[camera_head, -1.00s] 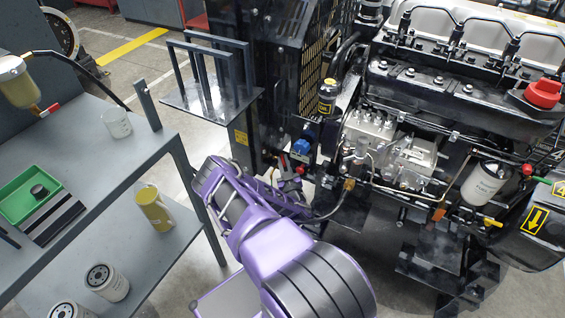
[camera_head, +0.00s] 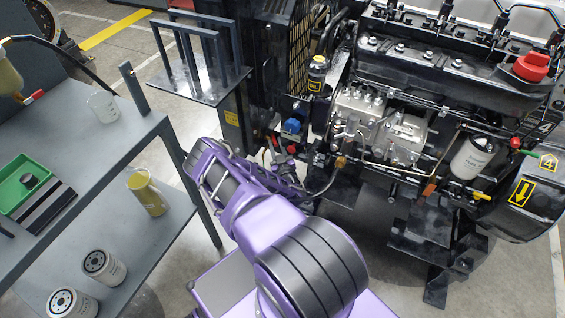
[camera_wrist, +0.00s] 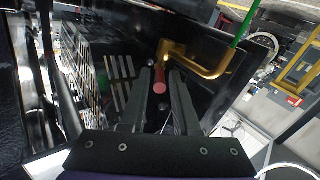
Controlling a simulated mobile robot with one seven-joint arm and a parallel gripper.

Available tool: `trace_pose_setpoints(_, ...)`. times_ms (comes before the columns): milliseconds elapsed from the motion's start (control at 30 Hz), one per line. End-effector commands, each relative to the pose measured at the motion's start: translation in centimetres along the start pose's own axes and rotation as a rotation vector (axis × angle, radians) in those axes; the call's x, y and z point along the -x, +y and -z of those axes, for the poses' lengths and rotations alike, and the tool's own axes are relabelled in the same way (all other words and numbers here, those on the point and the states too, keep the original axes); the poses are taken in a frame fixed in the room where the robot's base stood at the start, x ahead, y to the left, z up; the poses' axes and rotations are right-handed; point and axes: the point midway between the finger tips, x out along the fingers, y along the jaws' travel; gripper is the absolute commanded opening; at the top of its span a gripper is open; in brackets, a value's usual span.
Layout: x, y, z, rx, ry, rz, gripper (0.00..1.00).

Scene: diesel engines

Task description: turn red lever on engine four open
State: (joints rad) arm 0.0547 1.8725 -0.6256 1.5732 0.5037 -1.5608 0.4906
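In the wrist view a red lever (camera_wrist: 160,87), seen nearly end-on with a round tip, lies between the two dark fingers of my gripper (camera_wrist: 161,74). The fingers are apart, with a gap around the lever; I cannot tell whether either touches it. A brass-coloured pipe or valve body (camera_wrist: 205,68) adjoins its far end. In the head view engine four (camera_head: 425,110) carries a yellow "4" label (camera_head: 548,163) at right. My purple arm reaches toward the engine's lower left side, and my fingertips cannot be made out there.
A grey workbench (camera_head: 95,165) stands at left with a green tray (camera_head: 24,186), a beaker (camera_head: 103,106), a yellow can (camera_head: 147,192) and filters (camera_head: 103,266). A dark rack (camera_head: 205,70) stands above my arm. Other red parts include a cap (camera_head: 532,66) on the engine.

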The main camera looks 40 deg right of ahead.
Motion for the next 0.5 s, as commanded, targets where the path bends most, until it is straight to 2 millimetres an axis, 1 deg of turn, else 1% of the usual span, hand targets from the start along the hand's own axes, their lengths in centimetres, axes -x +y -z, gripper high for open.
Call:
trace_pose_setpoints(400, 10.1, 0.1, 0.1, 0.001, -0.005, -0.001, 0.3)
trace_pose_setpoints(500, 12.2, 0.1, 0.1, 0.001, -0.004, 0.0, 0.3)
